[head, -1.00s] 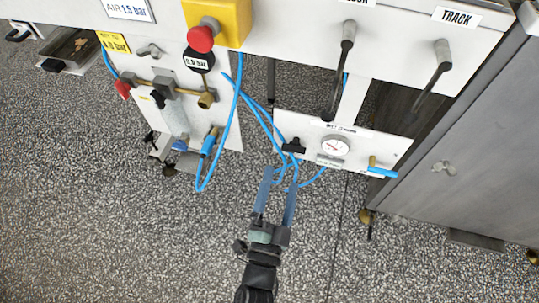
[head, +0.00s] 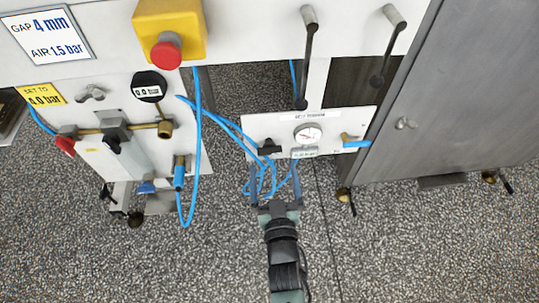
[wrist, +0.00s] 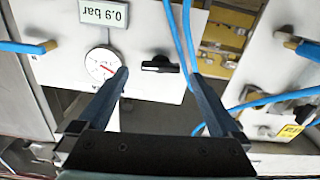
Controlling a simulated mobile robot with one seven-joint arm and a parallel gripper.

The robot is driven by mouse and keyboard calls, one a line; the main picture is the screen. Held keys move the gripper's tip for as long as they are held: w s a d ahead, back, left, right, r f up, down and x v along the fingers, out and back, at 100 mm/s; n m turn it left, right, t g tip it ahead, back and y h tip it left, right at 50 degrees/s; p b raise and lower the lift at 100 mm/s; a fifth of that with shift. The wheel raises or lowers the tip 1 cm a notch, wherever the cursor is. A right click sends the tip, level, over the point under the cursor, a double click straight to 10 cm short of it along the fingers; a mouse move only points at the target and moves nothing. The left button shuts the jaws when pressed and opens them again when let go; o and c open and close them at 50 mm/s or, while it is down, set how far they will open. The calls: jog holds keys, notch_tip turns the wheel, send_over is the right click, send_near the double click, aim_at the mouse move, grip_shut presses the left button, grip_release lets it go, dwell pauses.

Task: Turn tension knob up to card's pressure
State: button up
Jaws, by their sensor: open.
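The belt tension panel (head: 354,121) is a white plate low on the machine. The black tension knob (head: 268,148) is a bar-shaped handle left of the gauge. In the wrist view the knob (wrist: 160,64) appears right of the gauge (wrist: 103,62), lying crosswise. My gripper (head: 275,170) is open and empty, its fingertips (wrist: 157,73) either side of the knob in the picture; contact is not visible. A white card (head: 47,35) reads GAP 4 mm, AIR 1.5 bar.
Blue hoses (head: 225,122) loop beside the knob and near my fingers. At left, another panel has a yellow tag (head: 42,96), a black round gauge (head: 149,86) and a red lever (head: 65,146). A red stop button (head: 166,55) is above. A grey cabinet (head: 460,90) stands at right.

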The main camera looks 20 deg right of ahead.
aim_at(270, 152)
jog(key=shift+b+x, duration=0.65)
jog(key=shift+x, duration=2.15)
jog(key=shift+c, duration=0.3)
jog(key=c, duration=1.2)
jog(key=shift+a+m+p, duration=0.1)
jog(key=shift+m+p, duration=0.3)
jog(key=shift+p, duration=0.05)
jog(key=shift+c, duration=0.2)
jog(key=o, duration=1.3)
jog(key=p+v, duration=0.3)
jog(key=v, duration=1)
